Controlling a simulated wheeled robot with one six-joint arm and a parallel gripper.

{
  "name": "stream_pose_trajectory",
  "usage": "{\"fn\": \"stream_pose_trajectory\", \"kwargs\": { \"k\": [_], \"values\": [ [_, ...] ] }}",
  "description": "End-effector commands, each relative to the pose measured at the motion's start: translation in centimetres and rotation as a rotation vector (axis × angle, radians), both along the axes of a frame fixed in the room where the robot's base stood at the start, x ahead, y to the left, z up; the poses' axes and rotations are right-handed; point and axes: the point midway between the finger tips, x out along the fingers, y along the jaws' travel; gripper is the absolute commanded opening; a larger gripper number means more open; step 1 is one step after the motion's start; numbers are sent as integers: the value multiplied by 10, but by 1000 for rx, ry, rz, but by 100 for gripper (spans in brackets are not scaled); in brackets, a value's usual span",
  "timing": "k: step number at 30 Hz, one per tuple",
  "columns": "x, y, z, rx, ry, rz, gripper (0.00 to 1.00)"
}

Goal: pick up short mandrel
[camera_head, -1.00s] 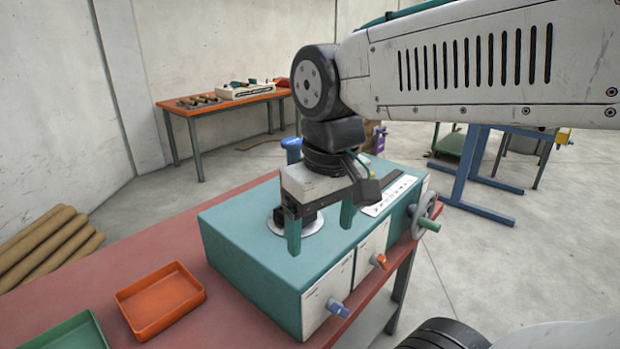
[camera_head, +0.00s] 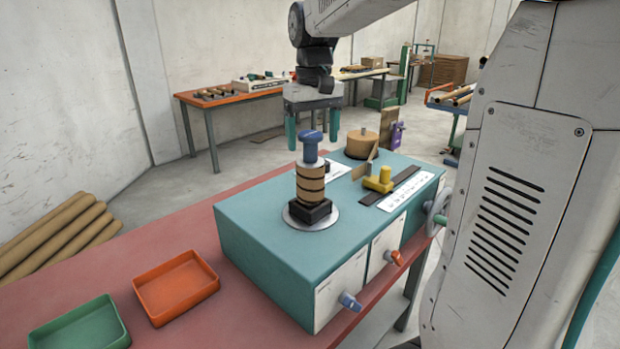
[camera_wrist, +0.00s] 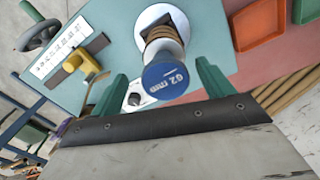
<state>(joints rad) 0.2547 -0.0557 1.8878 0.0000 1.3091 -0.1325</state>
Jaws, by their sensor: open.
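A mandrel with a blue cap (camera_head: 311,140) stands upright on the teal winding machine, in a dark square block on a pale round plate. Brown banded tube is wrapped around its body (camera_head: 310,183). In the wrist view its round cap (camera_wrist: 165,80), with white lettering, shows between the green fingers. My gripper (camera_head: 313,134) is open and empty, with its fingers pointing down. In the head view the fingers show on either side of the cap and a little behind it; I cannot tell their exact distance from it.
The teal machine (camera_head: 260,235) carries a yellow fitting (camera_head: 378,180) and a brown roll (camera_head: 361,144) behind the mandrel. An orange tray (camera_head: 177,287) and a green tray (camera_head: 80,330) lie on the red bench. A handwheel (camera_head: 440,207) is at the machine's right.

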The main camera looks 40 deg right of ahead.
Motion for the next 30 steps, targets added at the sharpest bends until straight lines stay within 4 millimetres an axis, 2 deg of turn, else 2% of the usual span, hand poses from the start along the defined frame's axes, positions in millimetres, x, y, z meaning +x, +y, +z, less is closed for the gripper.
{"fn": "stream_pose_trajectory", "kwargs": {
  "k": [7,16,17,25,30],
  "values": [
    [1,6,-36,0,3,0,80],
    [1,5,-43,0,1,0,80],
    [1,5,-43,0,1,0,77],
    [1,5,-42,0,0,0,3],
    [1,5,-42,0,-1,0,2]
  ]
}}
